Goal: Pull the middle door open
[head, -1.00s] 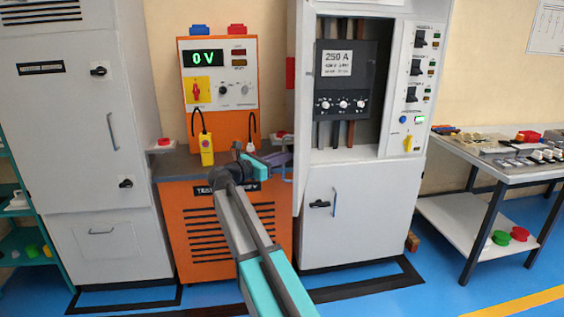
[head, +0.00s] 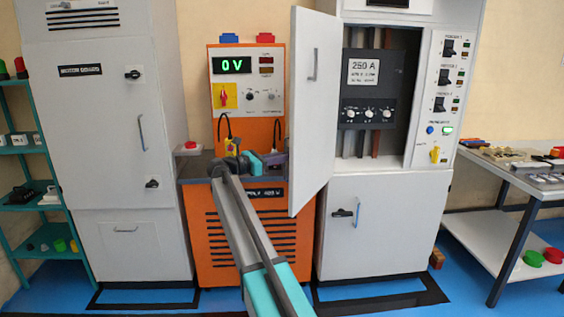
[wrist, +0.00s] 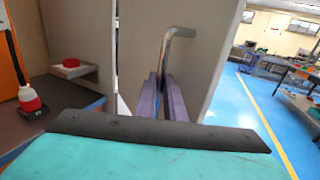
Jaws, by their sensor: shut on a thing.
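The middle door (head: 307,140) is a tall light-grey panel on the right cabinet. It stands swung out at the cabinet's left side, and the compartment behind is exposed. In the wrist view, a bent metal handle (wrist: 180,33) stands out from the door panel (wrist: 215,60). My gripper's purple fingers (wrist: 166,100) are shut on its lower part. In the head view, my gripper (head: 274,161) is left of the door, its tips partly hidden by the panel.
An orange unit (head: 247,235) with a 0 V display stands behind my arm. A tall grey cabinet (head: 110,120) is at the left. A bench (head: 515,180) with parts stands at the right.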

